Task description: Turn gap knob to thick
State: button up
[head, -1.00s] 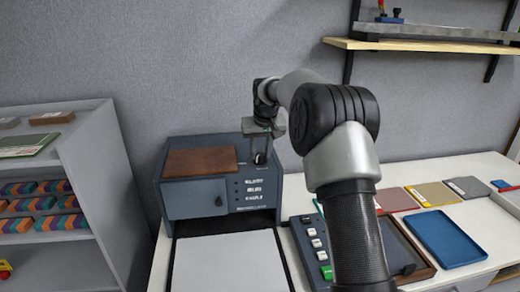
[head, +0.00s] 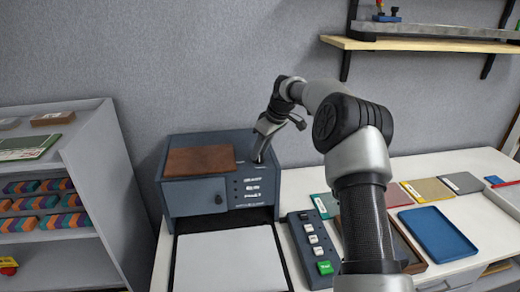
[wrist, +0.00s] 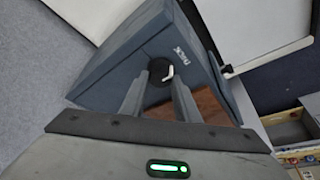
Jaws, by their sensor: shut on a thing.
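The gap knob (wrist: 158,84) is a dark round knob with a white pointer mark, on the top face of the blue-grey machine (head: 190,201). In the wrist view the pointer slants towards a white printed label (wrist: 180,54), only partly readable. My gripper (wrist: 160,88) has its two fingers on either side of the knob and is shut on it. In the head view my gripper (head: 257,158) reaches down, tilted, to the machine's top right corner, where the knob is mostly hidden by the fingers.
A brown panel (head: 200,160) lies on the machine's top, left of the knob. A button box (head: 309,246) with a green button stands to the right. A blue tray (head: 438,234) and coloured sheets lie farther right. A shelf unit (head: 88,190) stands left.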

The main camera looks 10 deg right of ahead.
dwell(0.4)
jog(key=o, duration=1)
jog(key=shift+o, duration=0.2)
jog(key=v, duration=1.7)
jog(key=shift+r, duration=0.25)
jog(key=shift+w+d, duration=0.1)
